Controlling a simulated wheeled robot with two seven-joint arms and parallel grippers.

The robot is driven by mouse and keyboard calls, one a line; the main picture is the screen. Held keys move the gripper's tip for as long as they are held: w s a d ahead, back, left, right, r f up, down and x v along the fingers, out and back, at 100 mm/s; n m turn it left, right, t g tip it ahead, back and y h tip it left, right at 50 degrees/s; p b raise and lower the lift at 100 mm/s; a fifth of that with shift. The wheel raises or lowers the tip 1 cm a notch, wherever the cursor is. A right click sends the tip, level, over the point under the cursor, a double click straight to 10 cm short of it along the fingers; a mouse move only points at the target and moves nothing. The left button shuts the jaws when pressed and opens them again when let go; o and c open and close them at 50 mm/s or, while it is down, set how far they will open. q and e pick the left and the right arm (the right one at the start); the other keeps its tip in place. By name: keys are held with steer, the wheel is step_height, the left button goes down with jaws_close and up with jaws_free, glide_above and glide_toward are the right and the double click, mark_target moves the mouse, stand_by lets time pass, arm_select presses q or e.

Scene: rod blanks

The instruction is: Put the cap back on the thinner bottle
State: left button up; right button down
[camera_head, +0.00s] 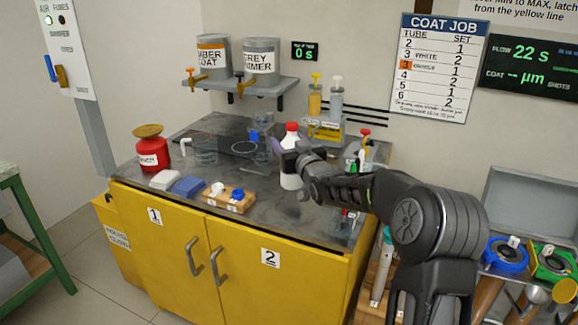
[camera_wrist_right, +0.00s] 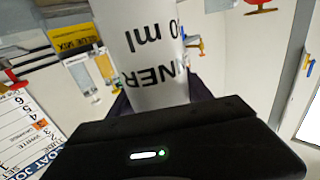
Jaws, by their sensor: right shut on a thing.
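A white bottle (camera_head: 291,181) with a red top (camera_head: 291,128) stands upright at the middle of the dark counter. My right gripper (camera_head: 288,158) is shut around its upper body, from the right side. In the right wrist view the bottle (camera_wrist_right: 150,50) fills the middle, with upside-down print ending in "NER" and "0 ml". I cannot tell whether the red top is a cap or a spout, or whether the bottle's base touches the counter. A wooden block (camera_head: 240,206) at the counter's front holds a white piece (camera_head: 217,188) and a blue piece (camera_head: 237,193). My left gripper is out of view.
A red can (camera_head: 154,154) stands at the left of the counter (camera_head: 290,214), with white and blue pads (camera_head: 188,186) beside it. Clear beakers (camera_head: 205,149) stand behind. A dispenser stand (camera_head: 326,131) is behind the bottle.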

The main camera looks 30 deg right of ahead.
steer(key=shift+f, duration=0.6)
steer(key=shift+f, duration=1.9)
steer(key=shift+f, duration=0.15)
steer(key=shift+c, duration=2.2)
jaws_free()
